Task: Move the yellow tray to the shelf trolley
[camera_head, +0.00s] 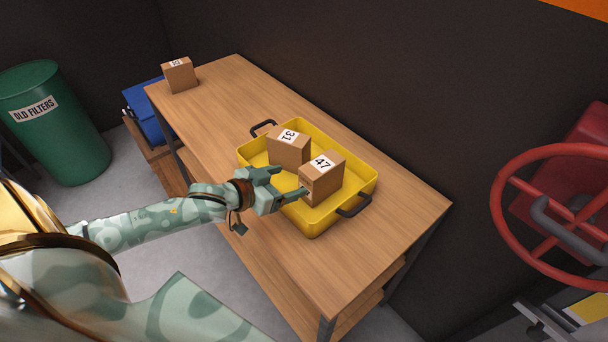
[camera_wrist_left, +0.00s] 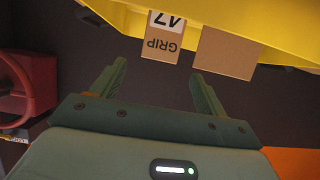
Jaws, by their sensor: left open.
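The yellow tray (camera_head: 321,217) sits on the wooden table, with a dark handle at each end. It also shows upside down in the left wrist view (camera_wrist_left: 202,20). A cardboard box marked 47 (camera_head: 326,182) and a box marked 31 (camera_head: 287,149) stand in it. My left gripper (camera_head: 290,181) is open and empty at the tray's near side, its fingers pointing towards box 47. In the left wrist view, box 47 (camera_wrist_left: 161,48) appears beyond the gap between the open fingers (camera_wrist_left: 158,72). My right gripper is out of view. I cannot make out a shelf trolley.
The wooden table (camera_head: 405,213) has a lower shelf and stands along a dark wall. Another box (camera_head: 180,75) is at its far end. A blue crate (camera_head: 146,115), a green barrel (camera_head: 62,130) and a red handwheel (camera_head: 505,185) stand around. Bare tabletop lies beyond the tray.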

